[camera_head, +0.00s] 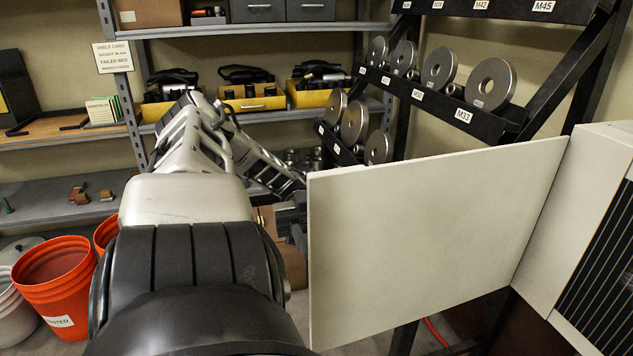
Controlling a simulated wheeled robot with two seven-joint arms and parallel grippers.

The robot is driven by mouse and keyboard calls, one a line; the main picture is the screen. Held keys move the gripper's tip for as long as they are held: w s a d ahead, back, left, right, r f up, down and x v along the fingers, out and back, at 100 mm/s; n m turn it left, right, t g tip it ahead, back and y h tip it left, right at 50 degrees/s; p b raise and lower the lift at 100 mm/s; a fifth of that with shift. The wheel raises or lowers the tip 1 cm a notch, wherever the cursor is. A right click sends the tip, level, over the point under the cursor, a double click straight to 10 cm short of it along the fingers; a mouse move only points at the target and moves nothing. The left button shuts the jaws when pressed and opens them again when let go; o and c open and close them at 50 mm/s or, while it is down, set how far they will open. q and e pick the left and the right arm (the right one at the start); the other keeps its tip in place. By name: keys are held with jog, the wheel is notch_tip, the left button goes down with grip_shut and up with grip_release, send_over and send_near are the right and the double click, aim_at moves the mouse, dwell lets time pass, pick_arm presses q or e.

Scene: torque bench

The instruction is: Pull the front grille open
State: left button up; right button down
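A flat pale panel (425,240) stands swung out in the middle, its right edge meeting a white cabinet (580,215) at the right. A dark slatted face (606,275) shows on the cabinet's front at the right edge of the picture. I cannot tell whether the pale panel is the grille's inner side. My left arm reaches in from the lower left, and my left gripper (291,222) is at the panel's free left edge. The panel hides part of its fingers, so their opening and any contact are unclear. My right gripper is out of view.
Orange buckets (58,285) stand on the floor at the left. A grey shelf (260,116) with yellow bins is behind my arm. A black rack (475,120) holding metal rings stands behind the panel. A red hose (436,332) lies on the floor below it.

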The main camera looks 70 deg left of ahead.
aim_at(315, 214)
pick_arm(q)
jog(key=shift+r, duration=0.1)
jog(key=d+r+p, duration=0.1)
jog(key=r, duration=0.2)
jog(key=s+d+r+p, duration=0.1)
jog(key=r+p, duration=0.1)
jog(key=s+d+r+p, duration=0.1)
jog(key=d+r, duration=0.1)
jog(key=r, duration=0.1)
jog(key=shift+r+p, duration=0.3)
jog(key=s+d+r+p, duration=0.1)
jog(key=s+d+r, duration=0.3)
jog(key=d, duration=0.4)
jog(key=shift+d+p, duration=0.3)
jog(key=shift+p, duration=0.1)
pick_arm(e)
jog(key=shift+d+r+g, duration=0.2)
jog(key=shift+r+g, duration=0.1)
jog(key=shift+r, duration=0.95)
pick_arm(q)
jog(key=shift+s+r, duration=0.1)
